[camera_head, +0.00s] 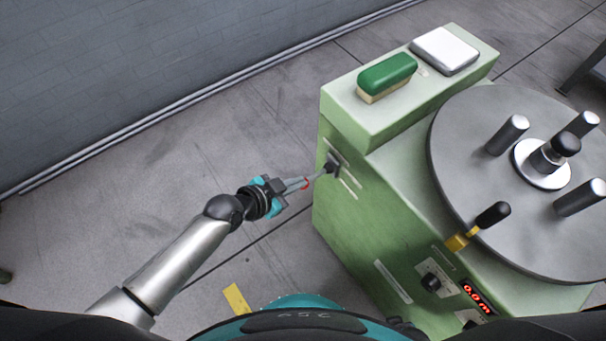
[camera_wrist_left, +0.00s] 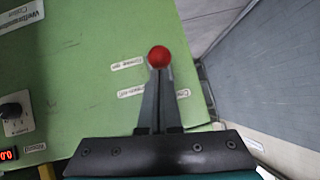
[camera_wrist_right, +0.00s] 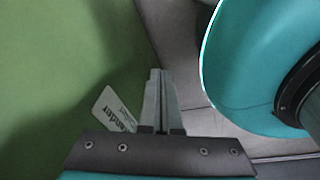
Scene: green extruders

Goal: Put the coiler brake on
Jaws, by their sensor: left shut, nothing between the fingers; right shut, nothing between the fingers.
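A lever with a round red knob (camera_wrist_left: 158,56) sticks out of the side of the green machine (camera_wrist_left: 85,75). My right gripper (camera_wrist_right: 160,75) is shut and empty beside a green surface, and is not visible in the head view.
The machine top carries a round grey plate (camera_head: 470,170) with several posts, a black-handled lever (camera_head: 492,215), a green-topped block (camera_head: 387,74) and a white-topped box (camera_head: 445,50). A red display (camera_head: 477,297) is on its front. Floor left of the machine is clear.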

